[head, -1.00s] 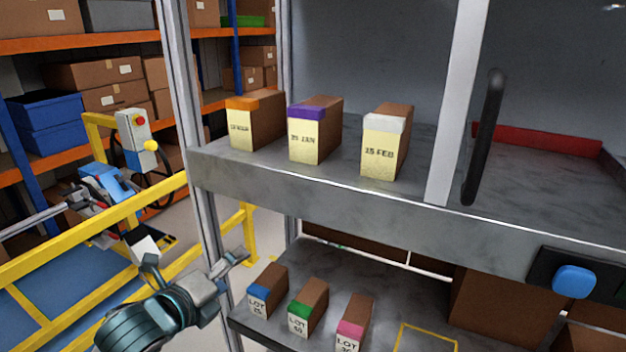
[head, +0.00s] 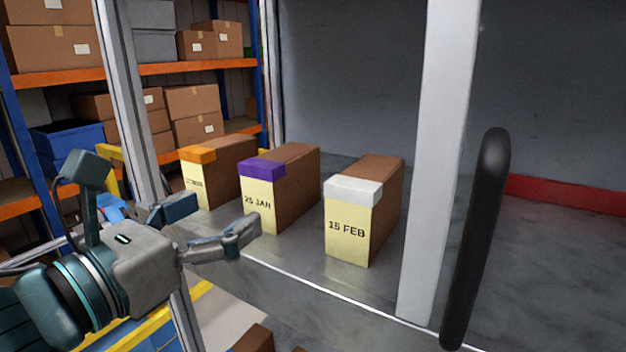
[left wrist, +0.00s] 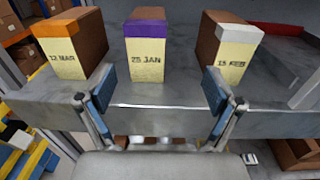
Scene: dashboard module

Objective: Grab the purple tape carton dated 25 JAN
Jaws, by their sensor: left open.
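The carton with purple tape (head: 264,167) stands upright on the grey shelf, its cream label reading 25 JAN. In the left wrist view the purple tape carton (left wrist: 147,55) is in the middle, ahead of my fingers. My left gripper (head: 217,222) is open and empty, in front of the shelf edge and apart from the carton. In the left wrist view its two fingers (left wrist: 160,92) are spread to either side of the purple carton's line. My right gripper is not in view.
An orange-taped carton (head: 197,156), labelled 12 MAR in the wrist view, stands to the left. A white-taped 15 FEB carton (head: 353,190) stands to the right. A pale post (head: 435,150) and black handle (head: 478,240) stand further right.

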